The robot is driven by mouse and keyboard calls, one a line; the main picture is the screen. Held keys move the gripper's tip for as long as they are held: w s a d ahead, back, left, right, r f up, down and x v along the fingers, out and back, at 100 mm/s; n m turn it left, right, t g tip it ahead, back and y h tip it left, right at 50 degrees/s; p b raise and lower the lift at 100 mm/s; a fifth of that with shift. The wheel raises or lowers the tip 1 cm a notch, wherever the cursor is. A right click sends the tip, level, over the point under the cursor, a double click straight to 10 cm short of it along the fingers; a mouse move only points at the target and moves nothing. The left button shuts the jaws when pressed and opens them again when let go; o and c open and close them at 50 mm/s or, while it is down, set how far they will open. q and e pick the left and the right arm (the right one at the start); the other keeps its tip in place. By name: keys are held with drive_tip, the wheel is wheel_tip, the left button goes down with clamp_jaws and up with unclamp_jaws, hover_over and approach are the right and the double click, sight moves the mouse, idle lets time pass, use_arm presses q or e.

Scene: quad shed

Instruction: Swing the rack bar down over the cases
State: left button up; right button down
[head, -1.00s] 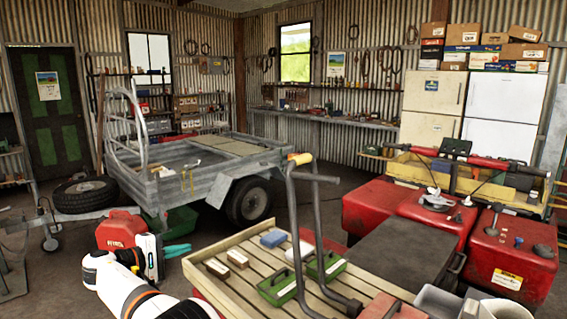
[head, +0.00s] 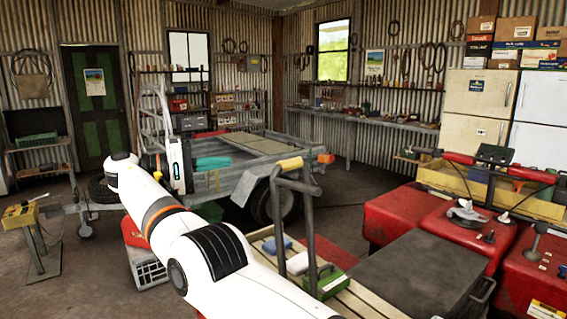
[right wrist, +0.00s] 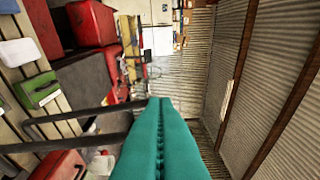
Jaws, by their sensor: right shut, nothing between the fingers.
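The rack bar (head: 309,210) is a grey bent tube with a yellow grip. It stands upright over the slatted wooden rack (head: 366,300). On the rack are a green case (head: 326,284), a white item (head: 297,264) and a blue item (head: 277,245); my arm hides part of the rack. My right gripper (head: 228,163), with teal fingers, is shut and empty, raised left of the yellow grip in the head view. In the right wrist view, its fingers (right wrist: 160,100) point up the picture; the bar's dark tubes (right wrist: 75,140) reach behind them. My left gripper is not in view.
A grey trailer (head: 255,175) stands behind the bar. Red quad bodywork with a dark seat (head: 415,275) is at the right. A yellow box on a stand (head: 20,214) is at the left. Open concrete floor lies between trailer and quad.

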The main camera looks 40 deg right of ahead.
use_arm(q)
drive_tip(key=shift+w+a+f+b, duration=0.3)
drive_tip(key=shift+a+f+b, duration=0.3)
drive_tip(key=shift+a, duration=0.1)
use_arm(e)
drive_tip(key=s+d, duration=0.7)
drive_tip(key=d, duration=0.1)
drive_tip(key=shift+s+d+f, duration=0.2)
drive_tip(key=shift+d, duration=0.15)
